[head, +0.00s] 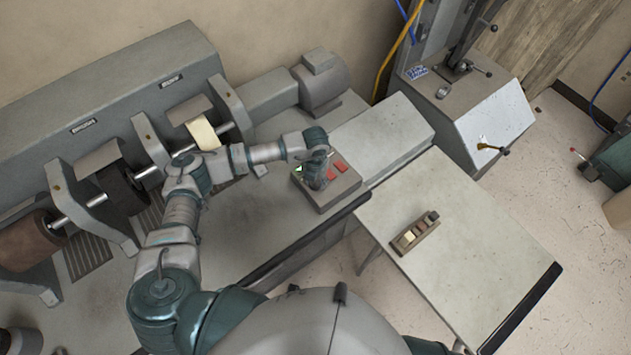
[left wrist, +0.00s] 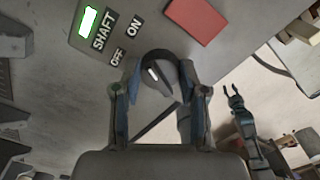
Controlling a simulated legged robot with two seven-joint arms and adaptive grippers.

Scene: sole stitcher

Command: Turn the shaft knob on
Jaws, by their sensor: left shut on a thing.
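The shaft knob (left wrist: 158,74) is dark and round with a white mark, below the SHAFT, ON and OFF labels (left wrist: 118,42) in the left wrist view. Its white mark sits toward the label side; I cannot tell which label it points to. My left gripper (left wrist: 160,68) has its fingers on both sides of the knob and is shut on it. In the head view my left gripper (head: 316,182) reaches down onto the control box (head: 326,197) and hides the knob. My right gripper (left wrist: 233,89) shows in the left wrist view, fingers apart and empty.
A lit green indicator (left wrist: 88,21) and a red panel piece (left wrist: 196,20) are close to the knob. The roller machine (head: 100,110) stands left. A grey lever machine (head: 480,110) stands at back right.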

